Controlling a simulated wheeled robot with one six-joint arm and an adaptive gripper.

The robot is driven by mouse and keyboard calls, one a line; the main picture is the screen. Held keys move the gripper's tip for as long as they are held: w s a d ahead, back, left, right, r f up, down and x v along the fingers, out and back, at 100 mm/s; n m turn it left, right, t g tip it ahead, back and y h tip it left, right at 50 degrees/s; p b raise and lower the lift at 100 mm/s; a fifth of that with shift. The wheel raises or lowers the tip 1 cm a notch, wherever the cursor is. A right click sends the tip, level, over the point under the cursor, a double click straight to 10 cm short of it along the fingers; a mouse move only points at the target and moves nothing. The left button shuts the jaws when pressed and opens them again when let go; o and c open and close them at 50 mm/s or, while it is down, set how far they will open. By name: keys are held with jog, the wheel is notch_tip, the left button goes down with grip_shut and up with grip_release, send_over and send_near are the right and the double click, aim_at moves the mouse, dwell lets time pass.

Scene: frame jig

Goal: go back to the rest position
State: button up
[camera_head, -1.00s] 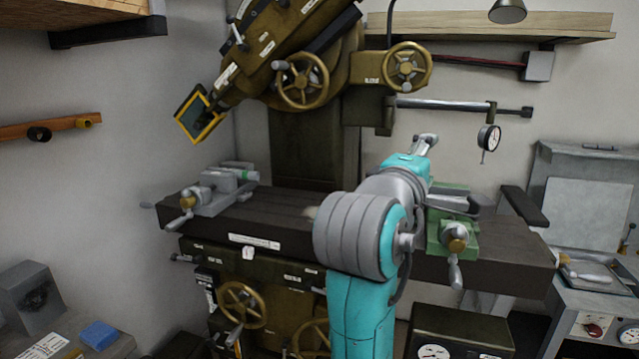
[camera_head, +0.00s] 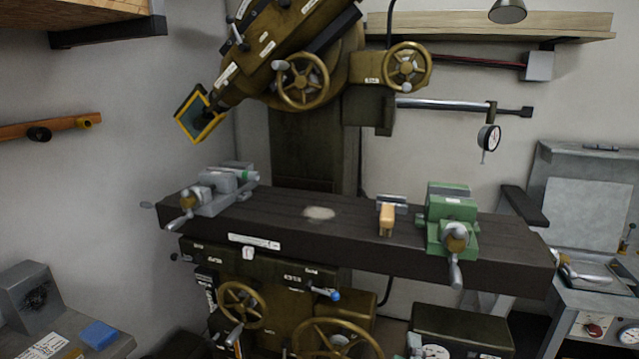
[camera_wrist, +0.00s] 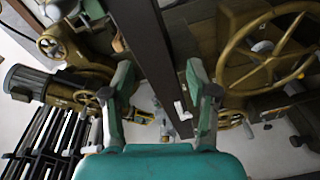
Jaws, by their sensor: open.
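My gripper (camera_wrist: 158,74) shows only in the wrist view. Its two teal and grey fingers stand well apart with nothing held between them. Beyond them lie a long dark beam, a large brass handwheel (camera_wrist: 268,50) at the right and the pale floor. In the head view my arm no longer stands in front of the dark machine table (camera_head: 285,222). The gripper itself does not show there.
On the machine table are a grey vise (camera_head: 215,192) at left, a green vise (camera_head: 452,212) at right and a small tan block (camera_head: 387,219) beside the green vise. Handwheels (camera_head: 335,340) stick out below. A side bench (camera_head: 590,300) stands at right.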

jog(key=s+d+f+m+g+y, duration=0.1)
jog(key=s+f+m+y, duration=0.25)
jog(key=s+f, duration=1.3)
jog(key=s+r+m, duration=0.1)
jog(key=s+m, duration=0.3)
jog(key=s, duration=0.9)
jog(key=s+d+r+m+g, duration=0.1)
jog(key=s+m, duration=0.4)
jog(key=s, duration=0.7)
jog(key=shift+s+d+r+g, duration=0.25)
jog(key=shift+s+d+g, duration=0.05)
jog(key=shift+s, duration=0.1)
